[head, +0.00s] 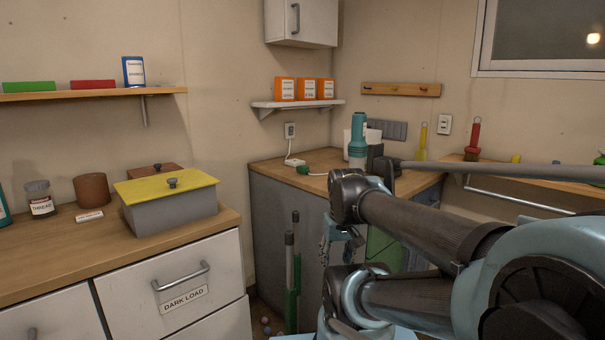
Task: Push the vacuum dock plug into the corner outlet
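A wall outlet (289,130) is near the corner, above the wooden counter. A white cord seems to run from it down to a white block (294,161) on the counter. A small green piece (303,169), possibly the plug, lies beside the block, with a white cord trailing right toward a teal handheld vacuum (358,142). The vacuum stands upright by a dark grey piece that may be its dock. My gripper (343,243) hangs below my wrist in front of the counter, apart from the green piece. Its fingers are too small and overlapped to read.
A shelf (297,104) with orange boxes hangs above the outlet. Another outlet (445,125) is on the right wall. Green and grey handles (291,270) stand upright by the cabinet. A left counter (80,250) holds a yellow-lidded box (166,188).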

